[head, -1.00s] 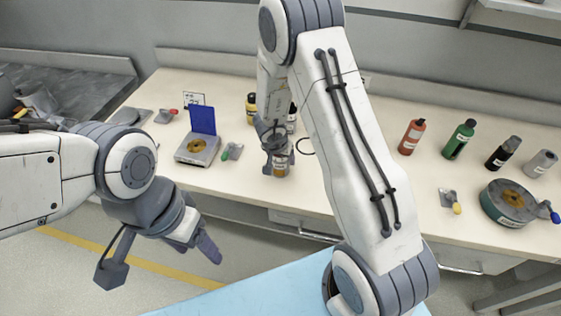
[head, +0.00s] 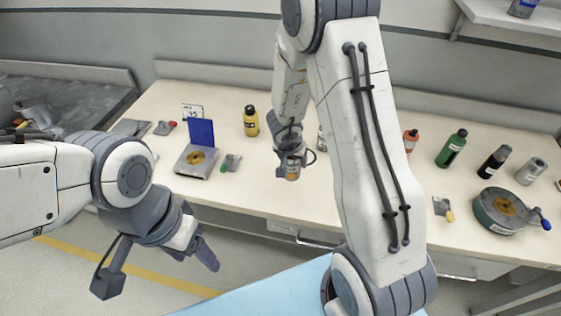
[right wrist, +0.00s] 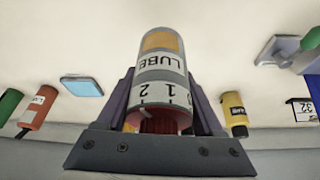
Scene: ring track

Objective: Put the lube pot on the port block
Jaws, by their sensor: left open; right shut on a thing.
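The lube pot (head: 293,171) is a small grey-and-orange cylinder held in my right gripper (head: 291,158). In the right wrist view the pot (right wrist: 161,68) shows its LUBE label and a red end between the two fingers. The gripper is shut on it, over the front half of the bench. A square grey block (head: 197,161) with an orange-brown round centre and a raised blue flap sits left of the pot; I take it as the port block, though no name is readable. My left gripper (head: 208,256) is open and empty, low in front of the bench.
A green-tipped tool (head: 231,162) lies just right of the block. A yellow bottle (head: 251,121) stands behind. The bench front middle is clear.

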